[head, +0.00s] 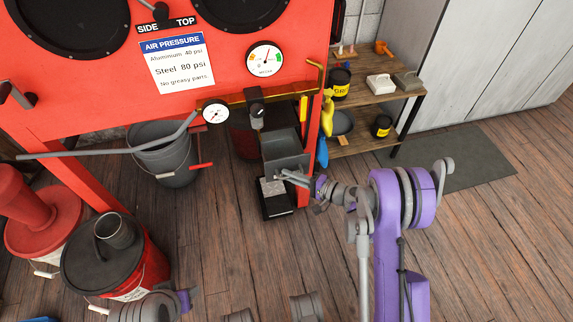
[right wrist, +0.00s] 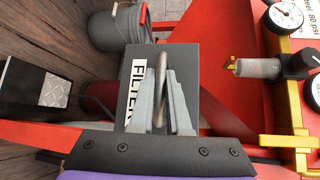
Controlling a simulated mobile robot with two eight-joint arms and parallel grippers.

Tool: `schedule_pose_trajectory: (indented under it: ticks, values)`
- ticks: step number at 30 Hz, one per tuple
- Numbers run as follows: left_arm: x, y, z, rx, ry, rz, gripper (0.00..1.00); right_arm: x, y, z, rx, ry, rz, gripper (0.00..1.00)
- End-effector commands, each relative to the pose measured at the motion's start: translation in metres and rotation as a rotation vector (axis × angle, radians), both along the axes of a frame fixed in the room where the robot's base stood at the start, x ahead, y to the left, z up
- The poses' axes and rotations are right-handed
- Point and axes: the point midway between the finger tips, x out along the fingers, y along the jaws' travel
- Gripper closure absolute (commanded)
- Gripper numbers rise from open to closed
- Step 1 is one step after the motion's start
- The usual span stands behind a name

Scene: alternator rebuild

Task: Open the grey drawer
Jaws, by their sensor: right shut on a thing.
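The grey drawer (head: 286,163) is a box at the lower right of the red cabinet, with its top side showing darker grey. In the right wrist view its dark front (right wrist: 190,70) carries a white label reading FILTER. My right gripper (head: 284,176) is at the drawer's front, and its fingers (right wrist: 160,105) are shut on the drawer's upright metal handle (right wrist: 161,75). The fingers hide part of the front. How far the drawer stands out is hard to tell. Part of my left gripper (head: 184,299) shows low on the left; its fingers do not show clearly.
A black box with a metal plate (head: 272,187) is below the drawer. The red cabinet (head: 70,100) carries gauges and a long grey lever (head: 100,153). A grey bucket (head: 165,150) and red buckets (head: 135,270) stand left. A wooden shelf (head: 365,140) is right. The floor between is clear.

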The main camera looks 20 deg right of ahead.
Motion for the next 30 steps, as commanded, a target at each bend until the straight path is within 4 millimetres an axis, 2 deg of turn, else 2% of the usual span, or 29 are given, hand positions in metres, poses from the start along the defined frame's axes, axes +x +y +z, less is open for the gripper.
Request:
schedule_pose_trajectory:
  ticks: [1,5,14,15,20,30]
  values:
    - [0.001,0.0,-0.003,0.0,0.001,0.0,0.5,-0.009,-0.001,0.001,0.004,-0.001,-0.004,1.0]
    - [0.001,0.0,-0.004,0.0,0.001,0.0,0.5,-0.023,-0.001,0.002,0.004,-0.001,-0.004,1.0]
    - [0.001,0.0,-0.004,0.0,0.001,0.0,0.5,-0.025,-0.001,0.002,0.004,-0.001,-0.003,1.0]
    - [0.001,0.0,-0.004,0.0,0.001,0.0,0.5,-0.025,-0.001,0.002,0.004,-0.001,-0.003,0.83]
    - [0.001,0.0,-0.004,0.0,0.001,0.0,0.5,-0.025,-0.001,0.002,0.004,-0.001,-0.003,0.56]
    - [0.001,0.0,-0.004,0.0,0.001,0.0,0.5,-0.027,-0.003,0.003,0.004,-0.001,-0.002,0.56]
